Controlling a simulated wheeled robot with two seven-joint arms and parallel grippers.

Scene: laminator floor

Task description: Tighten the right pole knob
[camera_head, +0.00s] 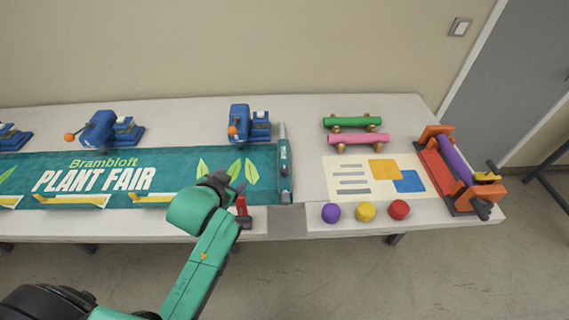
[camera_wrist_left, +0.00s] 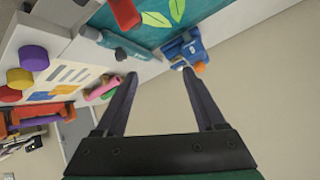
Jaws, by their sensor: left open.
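A long green "Plant Fair" banner (camera_head: 120,178) lies on the table. A teal and grey pole (camera_head: 284,165) runs along its right end and also shows in the wrist view (camera_wrist_left: 118,43). A small red piece (camera_head: 243,207) sits at the banner's front edge, partly behind my left gripper; a red piece also shows at the top of the wrist view (camera_wrist_left: 124,13). My left gripper (camera_head: 232,184) is over the right part of the banner, open, with nothing between its fingers (camera_wrist_left: 158,74). My right gripper is out of view.
Blue clamps with orange knobs (camera_head: 250,124) stand along the banner's back edge. To the right are a green roll (camera_head: 352,120), a pink roll (camera_head: 358,138), a printed sheet (camera_head: 350,180), round caps (camera_head: 365,211) and an orange-red device (camera_head: 440,165). Bare tabletop lies right of the pole.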

